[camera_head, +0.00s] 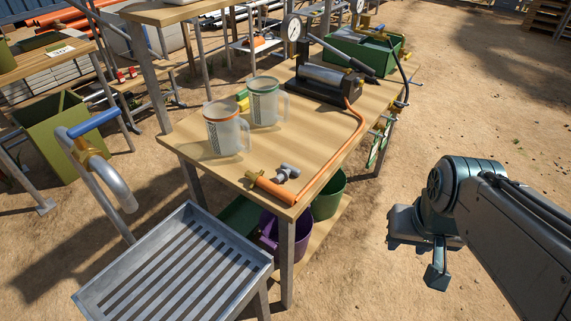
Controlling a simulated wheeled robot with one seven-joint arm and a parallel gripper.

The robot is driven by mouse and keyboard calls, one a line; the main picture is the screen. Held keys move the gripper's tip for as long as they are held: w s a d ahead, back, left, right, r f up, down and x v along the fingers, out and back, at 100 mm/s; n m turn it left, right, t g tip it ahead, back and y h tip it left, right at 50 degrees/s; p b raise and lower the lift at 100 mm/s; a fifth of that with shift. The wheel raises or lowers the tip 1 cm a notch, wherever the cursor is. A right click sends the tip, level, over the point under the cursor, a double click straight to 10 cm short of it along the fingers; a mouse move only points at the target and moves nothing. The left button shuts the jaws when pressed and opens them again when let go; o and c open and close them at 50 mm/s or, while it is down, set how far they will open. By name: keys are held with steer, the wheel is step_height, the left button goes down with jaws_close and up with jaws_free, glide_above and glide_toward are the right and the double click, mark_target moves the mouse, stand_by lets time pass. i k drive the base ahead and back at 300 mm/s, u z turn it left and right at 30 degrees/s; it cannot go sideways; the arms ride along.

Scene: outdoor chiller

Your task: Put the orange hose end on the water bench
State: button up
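The orange hose end (275,189) lies on a wooden table (185,147), at its near corner. A brass fitting (255,177) shows at its left tip. A thin orange hose (360,125) runs from it along the table's right side to a black pump (322,82) with a gauge. A slatted metal bench (180,270) stands at lower left, beside a bent tap pipe with a blue handle (95,126); no label shows whether this is the water bench. My gripper (419,262) is to the right of the table, over bare ground, apart from the hose end, open and empty.
A grey pipe fitting (287,172) lies close beside the hose end. Two clear measuring jugs, one orange-rimmed (223,135) and one green-rimmed (264,105), stand on the table. Purple (270,238) and green (328,200) buckets sit below. Open ground lies right of the table.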

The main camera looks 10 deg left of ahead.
mark_target(287, 153)
steer(key=u, duration=0.5)
steer(key=k, duration=1.25)
steer(key=i, duration=0.55)
steer(key=z, duration=0.65)
steer(key=i, duration=0.75)
steer(key=u, duration=0.85)
steer(key=i, duration=0.75)
steer(key=u, duration=0.85)
